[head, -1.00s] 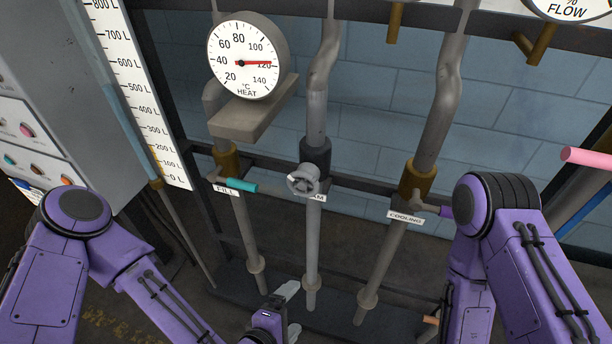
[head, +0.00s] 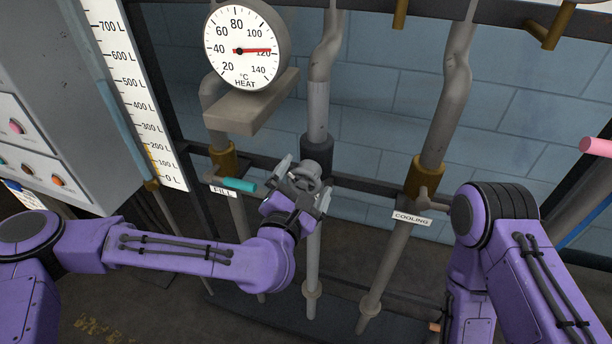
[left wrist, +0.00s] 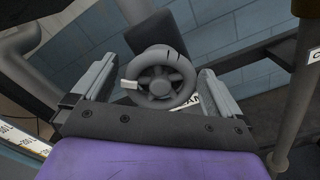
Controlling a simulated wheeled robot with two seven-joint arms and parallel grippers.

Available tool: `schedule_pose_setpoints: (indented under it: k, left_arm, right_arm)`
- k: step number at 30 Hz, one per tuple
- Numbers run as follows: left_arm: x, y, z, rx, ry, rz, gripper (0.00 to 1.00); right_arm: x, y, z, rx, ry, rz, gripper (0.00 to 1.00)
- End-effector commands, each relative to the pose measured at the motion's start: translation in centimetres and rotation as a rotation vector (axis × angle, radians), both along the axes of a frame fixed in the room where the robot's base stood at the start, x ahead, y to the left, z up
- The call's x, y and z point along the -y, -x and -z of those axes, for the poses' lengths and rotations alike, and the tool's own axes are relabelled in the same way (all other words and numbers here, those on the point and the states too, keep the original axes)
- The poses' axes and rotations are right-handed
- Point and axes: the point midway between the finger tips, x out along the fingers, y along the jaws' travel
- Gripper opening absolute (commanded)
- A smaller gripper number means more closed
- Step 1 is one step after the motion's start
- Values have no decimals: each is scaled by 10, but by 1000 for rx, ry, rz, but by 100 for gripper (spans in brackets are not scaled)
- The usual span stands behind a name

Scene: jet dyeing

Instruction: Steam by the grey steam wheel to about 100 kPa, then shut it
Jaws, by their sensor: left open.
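The grey steam wheel (head: 306,174) sits on the middle pipe; its label is mostly hidden behind my left gripper. In the left wrist view the wheel (left wrist: 160,78) shows between the two fingers, with a small white mark on its left rim. My left gripper (head: 302,186) is open, its fingers on either side of the wheel; I cannot tell whether they touch it. The dial marked °C HEAT (head: 240,48) has its red needle near 120. No kPa gauge shows. My right arm is at the right; its gripper is out of view.
The teal FILL handle (head: 233,184) is just left of my left gripper. The COOLING valve (head: 426,198) is to the right, near my right arm. A litre scale (head: 130,95) and a button panel (head: 30,160) stand at the left. A pink handle (head: 596,147) is at the far right.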

Motion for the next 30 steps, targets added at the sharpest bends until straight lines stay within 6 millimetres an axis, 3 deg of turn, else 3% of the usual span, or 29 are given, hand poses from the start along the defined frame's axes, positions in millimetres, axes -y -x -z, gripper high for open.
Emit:
schedule_pose_setpoints:
  k: [3,11,12,16,17,30]
  left_arm:
    - [3,-9,0,-1,1,1,100]
    - [4,-12,1,0,0,1,100]
    - [4,-12,1,0,0,1,94]
    - [4,-11,1,0,-1,1,51]
    - [4,-11,1,0,-1,1,49]
    - [4,-11,0,32,-90,1,49]
  right_arm:
    - [0,0,-4,0,0,0,43]
    - [0,0,-3,-1,-1,0,43]
    - [0,0,-3,-1,-1,0,43]
    - [0,0,-3,-1,-1,0,43]
    - [0,0,-3,-1,-1,0,43]
    - [0,0,-2,-1,-1,0,43]
